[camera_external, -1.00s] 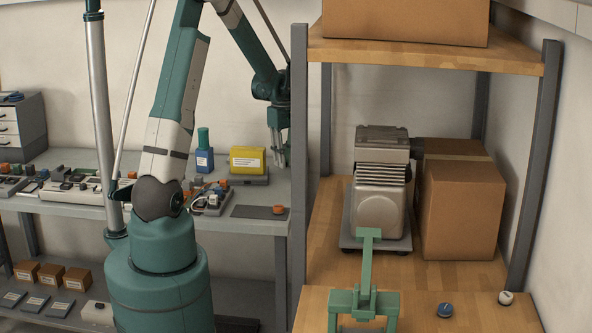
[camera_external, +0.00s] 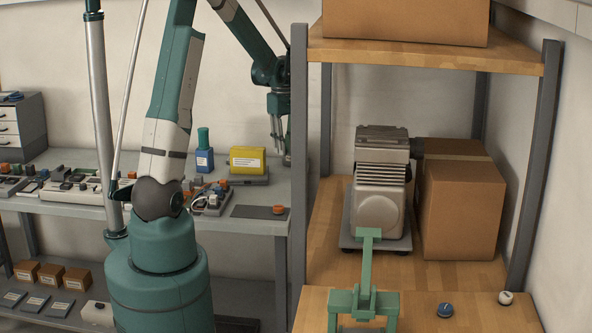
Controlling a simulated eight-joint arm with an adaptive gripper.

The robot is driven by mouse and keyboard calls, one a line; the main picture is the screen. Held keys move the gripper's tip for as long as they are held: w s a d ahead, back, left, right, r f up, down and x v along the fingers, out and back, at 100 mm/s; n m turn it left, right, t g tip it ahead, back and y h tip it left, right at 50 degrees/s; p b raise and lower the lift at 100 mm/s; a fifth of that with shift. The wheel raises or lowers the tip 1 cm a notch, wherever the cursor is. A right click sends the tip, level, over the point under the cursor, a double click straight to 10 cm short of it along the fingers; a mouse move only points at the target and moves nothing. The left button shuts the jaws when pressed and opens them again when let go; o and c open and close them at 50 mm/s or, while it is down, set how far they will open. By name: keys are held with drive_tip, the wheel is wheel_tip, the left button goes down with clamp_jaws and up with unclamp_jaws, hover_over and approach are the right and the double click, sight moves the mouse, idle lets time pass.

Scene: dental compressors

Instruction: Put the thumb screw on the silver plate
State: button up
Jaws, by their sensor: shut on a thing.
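My gripper (camera_external: 281,158) points down over the right end of the grey workbench (camera_external: 150,212), close to the shelf post. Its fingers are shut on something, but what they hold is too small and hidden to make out. I cannot tell a thumb screw for sure. A flat dark grey plate (camera_external: 252,212) lies at the bench's front right, with a small orange-topped part (camera_external: 278,210) at its right end. I cannot tell whether this is the silver plate.
A yellow box (camera_external: 248,158) and a blue bottle (camera_external: 204,158) stand left of my gripper. The shelf post (camera_external: 299,170) is close on its right. A compressor (camera_external: 379,205), green stand (camera_external: 366,285) and blue knob (camera_external: 445,310) are on the wooden shelves.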

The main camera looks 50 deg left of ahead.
drive_tip(key=shift+r, duration=0.85)
drive_tip(key=w+a+n+p, duration=0.2)
drive_tip(key=a, duration=3.6)
drive_tip(key=shift+s+a+f, duration=0.1)
drive_tip(key=shift+s+f, duration=0.05)
drive_tip(key=shift+f, duration=1.1)
drive_tip(key=shift+s+a+f, duration=0.1)
drive_tip(key=shift+s+f, duration=0.05)
drive_tip(key=shift+f, duration=1.1)
drive_tip(key=shift+d+f, duration=0.1)
drive_tip(key=shift+f, duration=3)
drive_tip(key=shift+f, duration=1.9)
